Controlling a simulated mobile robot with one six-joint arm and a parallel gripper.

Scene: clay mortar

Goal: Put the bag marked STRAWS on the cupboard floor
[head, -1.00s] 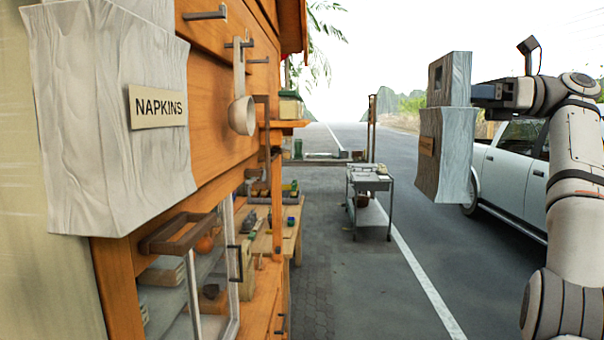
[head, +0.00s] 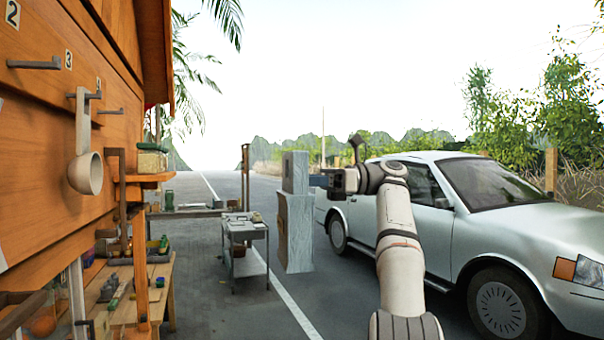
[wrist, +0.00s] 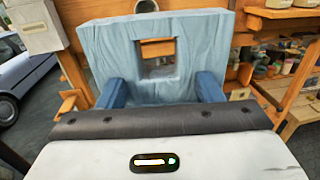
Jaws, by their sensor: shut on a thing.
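A tall pale grey bag (head: 296,228) with a handle opening in its narrower top hangs upright in my gripper (head: 318,181), clear of the ground. Its label is edge-on in the head view, so I cannot read whether it says STRAWS. In the wrist view the bag (wrist: 205,30) looks bluish, and the two blue fingers of my gripper (wrist: 160,90) close on its upper part around the opening. I cannot pick out the cupboard floor; the orange wooden stall (head: 50,160) stands at the left of the head view.
A ladle (head: 85,172) hangs from the stall's front above a bench of small items (head: 130,295). A grey trolley (head: 245,235) stands left of the bag. A white car (head: 440,220) is close behind my arm at right. The paving between stall and trolley is clear.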

